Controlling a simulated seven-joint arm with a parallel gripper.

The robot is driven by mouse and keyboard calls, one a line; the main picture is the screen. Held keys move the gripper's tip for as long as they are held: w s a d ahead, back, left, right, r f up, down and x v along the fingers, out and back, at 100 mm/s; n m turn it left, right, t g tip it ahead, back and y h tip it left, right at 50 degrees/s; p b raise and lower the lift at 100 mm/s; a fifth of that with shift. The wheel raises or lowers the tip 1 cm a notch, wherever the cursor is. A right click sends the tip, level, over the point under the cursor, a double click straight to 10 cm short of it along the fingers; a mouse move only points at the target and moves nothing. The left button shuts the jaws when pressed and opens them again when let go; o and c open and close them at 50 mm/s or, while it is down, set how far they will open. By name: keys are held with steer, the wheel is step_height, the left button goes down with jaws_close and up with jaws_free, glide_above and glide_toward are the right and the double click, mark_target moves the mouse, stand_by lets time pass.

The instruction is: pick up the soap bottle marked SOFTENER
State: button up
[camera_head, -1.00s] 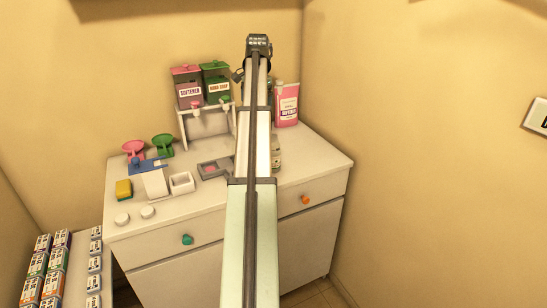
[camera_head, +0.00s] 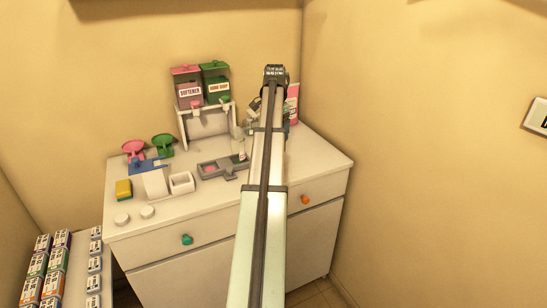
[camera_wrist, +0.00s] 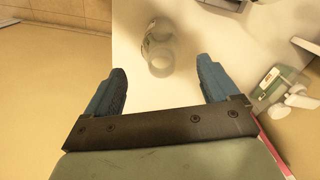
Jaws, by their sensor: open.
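The pink soap bottle marked SOFTENER (camera_head: 294,98) stands at the back right of the white cabinet top in the head view. My arm and wrist cover most of it, so its label is largely hidden. My gripper (camera_wrist: 161,72) is open, with its two blue fingers spread and nothing held. A pink-red edge at the lower right there may be the bottle; I cannot tell.
Pink SOFTENER (camera_head: 189,91) and green HAND SOAP (camera_head: 217,88) dispensers stand on a white rack left of the arm. The right front of the cabinet top is clear.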

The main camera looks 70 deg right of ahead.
steer(key=shift+w+a+f, duration=0.1)
steer(key=shift+w+f, duration=0.05)
steer(key=shift+f, duration=1.2)
steer(key=shift+w+a+f, duration=0.1)
steer(key=shift+f, duration=1.25)
steer(key=shift+c, duration=0.3)
steer(key=c, duration=1.4)
